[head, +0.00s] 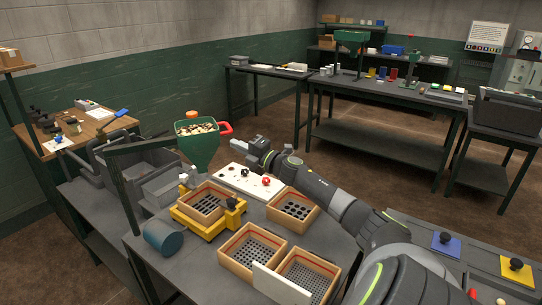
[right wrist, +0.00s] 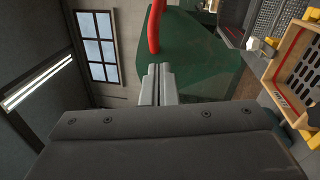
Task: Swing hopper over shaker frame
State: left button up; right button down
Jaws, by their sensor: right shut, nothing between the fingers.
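The green hopper (head: 199,147), filled with mixed pieces, hangs from a dark green swing arm (head: 150,146) on a post. Its spout shows at the back edge of the yellow shaker frame (head: 187,221), which holds a wooden sieve (head: 203,204). A red handle (head: 226,128) sticks out from the hopper's right side. My right gripper (head: 236,142) is shut and empty, just right of the hopper and below the handle. In the right wrist view its fingertips (right wrist: 159,72) point at the green hopper wall (right wrist: 195,55), below the red handle (right wrist: 154,28); contact is unclear. My left gripper is out of view.
Wooden sieves (head: 292,209) and a white board (head: 280,284) stand right of and in front of the frame. A white panel (head: 248,181) with knobs lies behind. A blue-grey cylinder (head: 163,238) is at the left front. Grey bins (head: 165,186) stand left of the hopper.

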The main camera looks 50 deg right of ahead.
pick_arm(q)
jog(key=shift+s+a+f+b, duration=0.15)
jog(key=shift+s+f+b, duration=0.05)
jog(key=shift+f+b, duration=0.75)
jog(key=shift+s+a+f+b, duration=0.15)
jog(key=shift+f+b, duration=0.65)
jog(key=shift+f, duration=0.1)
pick_arm(e)
jog(key=s+d+f, duration=0.1)
jog(key=s+d, duration=0.1)
jog(key=s, duration=0.8)
jog(key=shift+d+f, duration=0.15)
jog(key=shift+d, duration=0.2)
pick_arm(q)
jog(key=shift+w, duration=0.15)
pick_arm(e)
jog(key=shift+a, duration=0.1)
